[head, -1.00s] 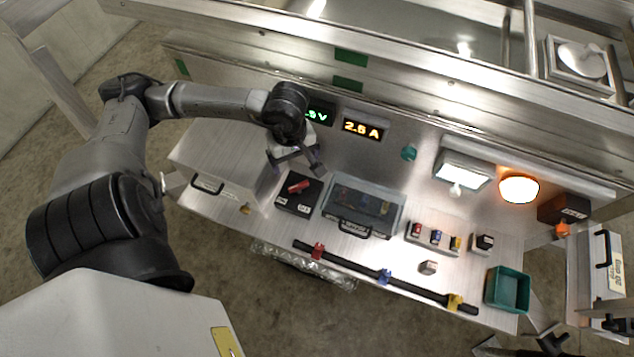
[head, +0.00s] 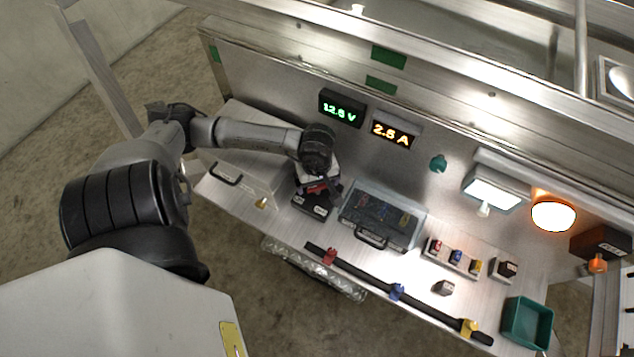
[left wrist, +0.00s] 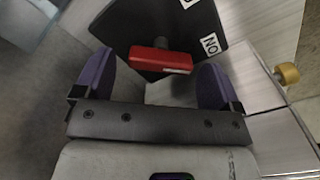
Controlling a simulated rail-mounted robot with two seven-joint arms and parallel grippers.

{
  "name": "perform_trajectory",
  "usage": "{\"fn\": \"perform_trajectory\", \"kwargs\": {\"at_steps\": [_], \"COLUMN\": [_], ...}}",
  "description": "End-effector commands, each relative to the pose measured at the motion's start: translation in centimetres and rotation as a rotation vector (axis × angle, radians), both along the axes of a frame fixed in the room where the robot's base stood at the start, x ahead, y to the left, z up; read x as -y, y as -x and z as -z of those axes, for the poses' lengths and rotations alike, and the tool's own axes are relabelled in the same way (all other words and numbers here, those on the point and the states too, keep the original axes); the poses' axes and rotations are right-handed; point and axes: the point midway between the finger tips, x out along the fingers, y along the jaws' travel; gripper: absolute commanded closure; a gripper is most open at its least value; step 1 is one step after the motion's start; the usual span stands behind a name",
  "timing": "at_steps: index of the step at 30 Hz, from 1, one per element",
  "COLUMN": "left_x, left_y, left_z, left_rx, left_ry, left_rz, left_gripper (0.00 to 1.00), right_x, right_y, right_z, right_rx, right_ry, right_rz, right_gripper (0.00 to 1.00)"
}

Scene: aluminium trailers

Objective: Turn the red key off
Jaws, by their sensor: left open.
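The red key (head: 317,187) sits on a black switch block (head: 311,206) on the bench, left of the clear-lidded case. In the left wrist view the red key (left wrist: 160,60) is a bar-shaped handle in front of a dark plate (left wrist: 168,22) with white labels, one reading "NO". My left gripper (head: 318,189) is over the switch block and partly hides the key. In the left wrist view my left gripper (left wrist: 155,82) is open, with a purple finger on each side of the key and gaps between. My right gripper is not in view.
The closed case (head: 378,220) stands close to the right of the switch. A metal box (head: 245,170) is to the left. Displays on the back panel read 12.6 V (head: 341,108) and 2.5 A (head: 393,134). A black bar (head: 365,278) with coloured clips lies along the front.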

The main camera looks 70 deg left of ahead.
Motion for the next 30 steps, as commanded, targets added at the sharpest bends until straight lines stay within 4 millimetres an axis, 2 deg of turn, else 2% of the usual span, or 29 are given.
{"fn": "perform_trajectory", "kwargs": {"at_steps": [12, 27, 30], "left_x": [0.01, 0.01, 0.01], "left_y": [0.02, 0.02, 0.02], "left_z": [0.53, 0.50, 0.50], "left_rx": [0.000, 0.000, 0.000], "left_ry": [0.000, 0.000, 0.000], "left_rz": [0.000, 0.000, -0.001], "left_gripper": [0.11, 0.58, 0.60], "right_x": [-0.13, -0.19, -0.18], "right_y": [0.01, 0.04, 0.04], "right_z": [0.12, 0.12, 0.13], "right_rx": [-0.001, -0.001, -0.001], "right_ry": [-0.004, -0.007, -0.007], "right_rz": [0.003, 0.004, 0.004], "right_gripper": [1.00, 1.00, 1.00]}}
